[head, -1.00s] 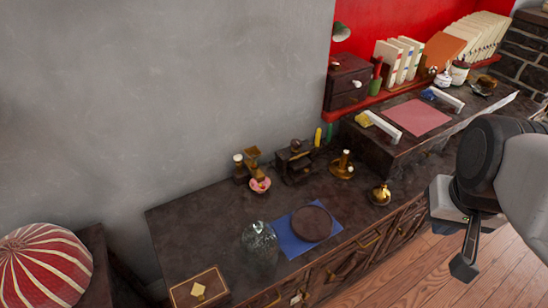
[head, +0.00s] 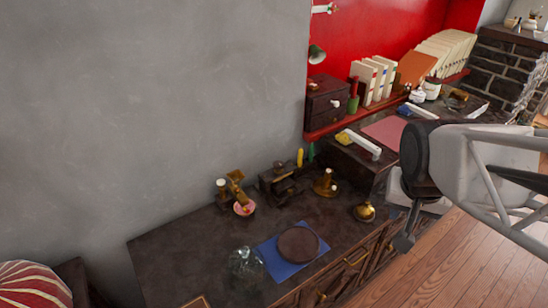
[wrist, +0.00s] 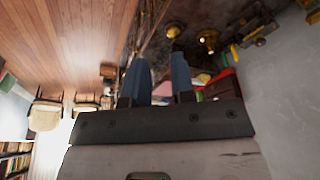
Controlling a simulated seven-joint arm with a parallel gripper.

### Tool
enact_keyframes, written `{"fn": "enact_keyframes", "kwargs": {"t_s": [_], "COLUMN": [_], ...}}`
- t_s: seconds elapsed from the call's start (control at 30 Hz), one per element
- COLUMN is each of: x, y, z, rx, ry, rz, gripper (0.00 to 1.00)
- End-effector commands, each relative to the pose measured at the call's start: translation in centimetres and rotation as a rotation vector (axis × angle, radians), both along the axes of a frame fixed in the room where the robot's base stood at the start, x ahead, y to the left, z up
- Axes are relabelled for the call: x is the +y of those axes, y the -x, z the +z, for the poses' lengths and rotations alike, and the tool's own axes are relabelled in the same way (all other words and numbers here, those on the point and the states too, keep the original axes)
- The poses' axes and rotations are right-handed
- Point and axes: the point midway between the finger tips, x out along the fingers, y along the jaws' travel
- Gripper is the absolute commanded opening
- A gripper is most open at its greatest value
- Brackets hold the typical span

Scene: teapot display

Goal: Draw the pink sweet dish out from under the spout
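The small pink dish (head: 244,209) stands on the dark cabinet top near the wall. It sits close against the front of a brass piece (head: 235,189) with a flared top; the spout cannot be made out at this size. My gripper (head: 403,243) is off the cabinet's front right side, well apart from the dish. In the wrist view my gripper's two blue-grey fingers (wrist: 160,62) stand apart with nothing held between them. I cannot pick out the dish in the wrist view.
A dark box-like piece (head: 279,182), a brass candlestick (head: 325,184) and a brass pot (head: 364,212) stand right of the dish. In front are a glass vessel (head: 247,264) and a brown disc (head: 298,244) on a blue cloth (head: 271,262). A raised desk section (head: 352,163) rises at right.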

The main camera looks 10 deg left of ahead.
Motion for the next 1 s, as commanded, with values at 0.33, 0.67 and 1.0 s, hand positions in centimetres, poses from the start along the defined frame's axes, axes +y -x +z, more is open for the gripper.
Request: {"fn": "enact_keyframes", "kwargs": {"t_s": [0.33, 0.67, 1.0], "x": [2.7, 6.1, 10.3], "y": [-5.6, -10.5, -15.0], "z": [-2.3, -5.0, -8.4], "rx": [-0.044, -0.088, -0.124], "ry": [-0.025, -0.068, -0.131], "rz": [-0.109, -0.204, -0.292], "gripper": [0.23, 0.23, 0.23]}}
